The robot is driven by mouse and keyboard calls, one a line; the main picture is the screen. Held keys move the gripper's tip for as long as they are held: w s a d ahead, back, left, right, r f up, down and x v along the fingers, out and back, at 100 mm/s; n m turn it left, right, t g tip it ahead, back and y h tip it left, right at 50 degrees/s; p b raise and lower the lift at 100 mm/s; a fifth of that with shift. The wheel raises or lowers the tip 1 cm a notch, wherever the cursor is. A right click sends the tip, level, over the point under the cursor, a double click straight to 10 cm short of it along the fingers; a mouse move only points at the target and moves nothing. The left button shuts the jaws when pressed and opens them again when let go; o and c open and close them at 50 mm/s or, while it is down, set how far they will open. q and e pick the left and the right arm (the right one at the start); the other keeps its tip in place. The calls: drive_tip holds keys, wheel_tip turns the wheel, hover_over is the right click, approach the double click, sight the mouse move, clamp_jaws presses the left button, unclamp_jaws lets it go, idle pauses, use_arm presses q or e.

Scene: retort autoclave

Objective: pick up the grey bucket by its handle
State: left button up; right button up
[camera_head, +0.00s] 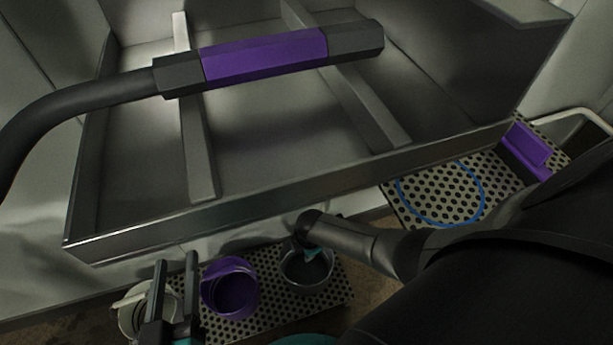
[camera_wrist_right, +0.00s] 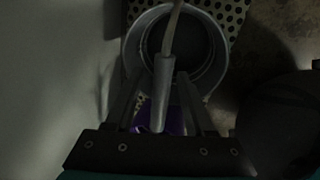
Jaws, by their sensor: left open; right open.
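The grey bucket (camera_head: 322,284) stands upright on a perforated mat below the large metal trough in the head view. In the right wrist view the grey bucket (camera_wrist_right: 216,62) is seen from above, its handle raised with a light cylindrical grip (camera_wrist_right: 163,88). My right gripper (camera_wrist_right: 158,78) is open, with its fingers on either side of the grip; I cannot tell if they touch it. In the head view my right arm hides part of the bucket and its handle. My left gripper (camera_head: 176,258) is open and empty, near the purple bucket (camera_head: 231,290).
A cream bucket (camera_head: 131,316) stands left of the purple one, partly behind my left gripper. The metal trough (camera_head: 270,205) overhangs behind the buckets, with a purple-sleeved bar (camera_head: 265,56) above. The perforated mat (camera_head: 270,312) has bare room in front. A blue ring (camera_head: 440,220) lies at right.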

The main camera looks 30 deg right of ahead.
drive_tip(key=shift+f, duration=0.1)
drive_tip(key=shift+c, duration=0.2)
clamp_jaws()
idle(1.3)
